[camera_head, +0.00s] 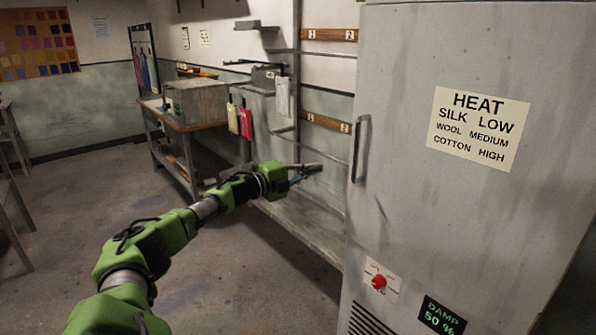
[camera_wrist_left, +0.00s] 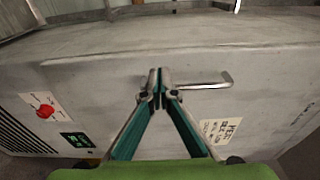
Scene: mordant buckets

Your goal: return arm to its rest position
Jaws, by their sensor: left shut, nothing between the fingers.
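My left arm, green and grey, reaches in from the lower left of the head view. Its left gripper (camera_head: 306,172) is out in front of the shelf wall, just left of the grey cabinet. In the left wrist view the left gripper (camera_wrist_left: 158,88) has its two teal-sided fingers together at the tips, with nothing held. Behind the fingertips lies the cabinet front, with the metal door handle (camera_wrist_left: 208,81) just to the right of them. I cannot tell the exact gap between the fingertips and the cabinet. My right gripper is not in view.
The tall grey cabinet (camera_head: 455,55) fills the right side, with a vertical handle (camera_head: 360,148), a red knob (camera_head: 379,282) and a heat label (camera_head: 478,128). A workbench (camera_head: 192,128) with a grey box (camera_head: 196,100) stands at the back. The floor (camera_head: 75,215) at left is clear.

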